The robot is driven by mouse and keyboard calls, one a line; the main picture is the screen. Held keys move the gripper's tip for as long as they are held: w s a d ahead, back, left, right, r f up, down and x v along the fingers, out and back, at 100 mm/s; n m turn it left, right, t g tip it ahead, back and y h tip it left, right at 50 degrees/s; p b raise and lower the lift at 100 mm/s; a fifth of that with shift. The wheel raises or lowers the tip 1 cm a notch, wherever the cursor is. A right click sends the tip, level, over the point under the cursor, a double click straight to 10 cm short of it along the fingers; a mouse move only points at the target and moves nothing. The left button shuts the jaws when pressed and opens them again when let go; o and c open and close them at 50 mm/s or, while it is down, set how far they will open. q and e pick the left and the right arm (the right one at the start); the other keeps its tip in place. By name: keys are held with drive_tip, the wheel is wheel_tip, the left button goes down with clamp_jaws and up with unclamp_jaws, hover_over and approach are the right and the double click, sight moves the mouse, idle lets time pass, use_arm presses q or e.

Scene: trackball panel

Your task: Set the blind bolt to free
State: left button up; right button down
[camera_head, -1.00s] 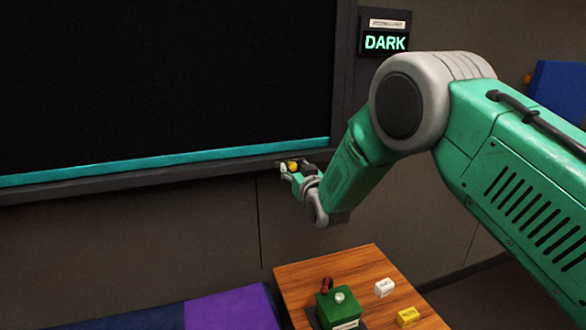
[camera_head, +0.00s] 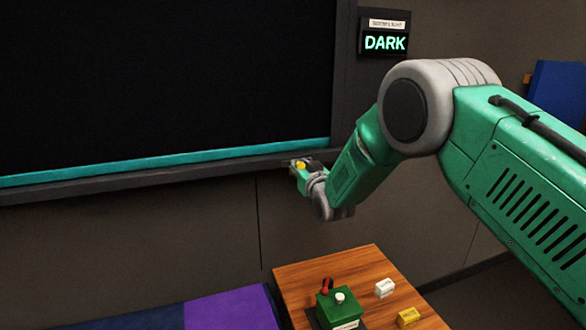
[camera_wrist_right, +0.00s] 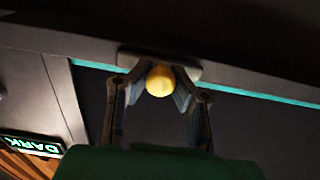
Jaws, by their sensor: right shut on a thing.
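The blind bolt has a yellow knob (camera_head: 300,166) at the bottom right of the dark blind's frame. In the right wrist view the yellow knob (camera_wrist_right: 160,81) sits in front of a pale plate (camera_wrist_right: 188,70) on the frame. My right gripper (camera_head: 298,168) is at the knob, shut on it, with one finger on each side (camera_wrist_right: 160,88). The blind (camera_head: 160,80) is black with a teal bottom bar (camera_head: 170,162), and it is down. A lit sign (camera_head: 385,43) reads DARK. My left gripper is not in view.
A wooden table (camera_head: 365,275) stands below, with a green box (camera_head: 338,308) that has a white knob and a red-handled part. A white block (camera_head: 384,287) and a yellow block (camera_head: 409,315) lie beside it. A purple bench (camera_head: 230,308) is at the lower left.

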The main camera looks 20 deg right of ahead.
drive_tip(key=shift+d+f, duration=0.1)
drive_tip(key=shift+d, duration=1)
drive_tip(key=c, duration=1.3)
unclamp_jaws()
drive_tip(key=shift+c, duration=0.2)
drive_tip(key=shift+d, duration=0.15)
drive_tip(key=shift+s, duration=0.1)
drive_tip(key=s, duration=1.1)
drive_tip(key=shift+s+d, duration=0.2)
drive_tip(key=shift+s, duration=0.2)
drive_tip(key=shift+f, duration=0.1)
